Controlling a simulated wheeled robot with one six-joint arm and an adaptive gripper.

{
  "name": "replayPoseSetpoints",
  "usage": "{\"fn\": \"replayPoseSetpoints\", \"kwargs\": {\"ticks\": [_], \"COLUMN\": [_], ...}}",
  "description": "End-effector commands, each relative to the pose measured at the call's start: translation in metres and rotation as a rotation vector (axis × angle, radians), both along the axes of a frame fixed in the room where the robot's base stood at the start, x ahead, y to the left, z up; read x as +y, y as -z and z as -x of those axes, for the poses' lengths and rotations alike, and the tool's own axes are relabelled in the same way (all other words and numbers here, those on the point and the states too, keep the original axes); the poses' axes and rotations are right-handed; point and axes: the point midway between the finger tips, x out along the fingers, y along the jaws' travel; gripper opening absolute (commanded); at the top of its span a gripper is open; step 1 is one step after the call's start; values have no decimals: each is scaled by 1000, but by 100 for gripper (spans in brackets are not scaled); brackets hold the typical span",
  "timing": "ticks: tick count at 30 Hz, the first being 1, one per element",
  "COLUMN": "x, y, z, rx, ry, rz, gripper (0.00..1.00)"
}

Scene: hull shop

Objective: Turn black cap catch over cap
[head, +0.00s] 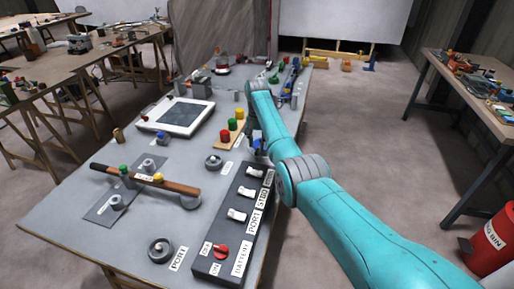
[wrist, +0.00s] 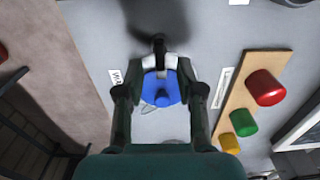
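In the wrist view a round blue cap (wrist: 161,92) with a small raised knob lies below my gripper. The black cap catch (wrist: 158,46) is a short dark bar at the cap's far edge, pointing up in the picture and not lying across the knob. My gripper (wrist: 160,64) has its two light fingertip pads close against the catch's sides, and appears shut on it. In the head view my gripper (head: 257,145) is at the bench's right edge, where my arm hides most of the cap and catch.
A wooden strip with red (wrist: 265,87), green (wrist: 243,122) and yellow knobs lies beside the cap. Open floor (head: 360,130) lies right of the bench.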

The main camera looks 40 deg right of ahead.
Motion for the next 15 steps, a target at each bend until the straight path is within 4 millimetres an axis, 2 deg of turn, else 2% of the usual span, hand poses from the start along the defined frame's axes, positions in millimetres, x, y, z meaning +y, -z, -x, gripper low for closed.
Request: {"fn": "replayPoseSetpoints", "kwargs": {"ticks": [3, 9, 15], "x": [0, 0, 0], "y": [-27, -63, -83], "z": [-1, -1, 0], "rx": [-4, -2, 0], "ry": [0, 0, 0], "rz": [2, 1, 0], "gripper": [38, 38, 38]}}
